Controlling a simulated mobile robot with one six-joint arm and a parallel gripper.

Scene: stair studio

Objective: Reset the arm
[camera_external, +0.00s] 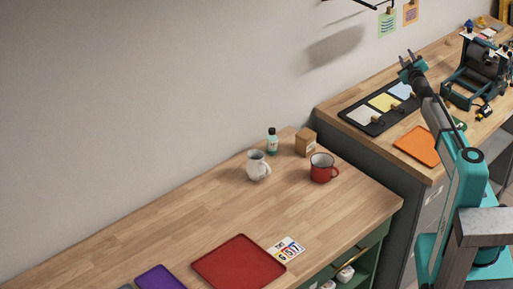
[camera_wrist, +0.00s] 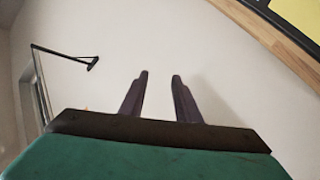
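My gripper (camera_external: 411,59) is at the top of my raised arm in the external view, above the far counter and clear of its surface. In the wrist view my gripper (camera_wrist: 159,80) shows two dark fingers standing apart with an empty gap between them. Behind the fingers is only bare wall. Nothing is held.
A red mug (camera_external: 322,168), a white pitcher (camera_external: 258,166), a green bottle (camera_external: 272,141) and a wooden block (camera_external: 305,142) stand on the lower counter. A red tray (camera_external: 238,263) lies nearer. An orange tray (camera_external: 417,146) and a dark board (camera_external: 357,129) lie on the higher counter.

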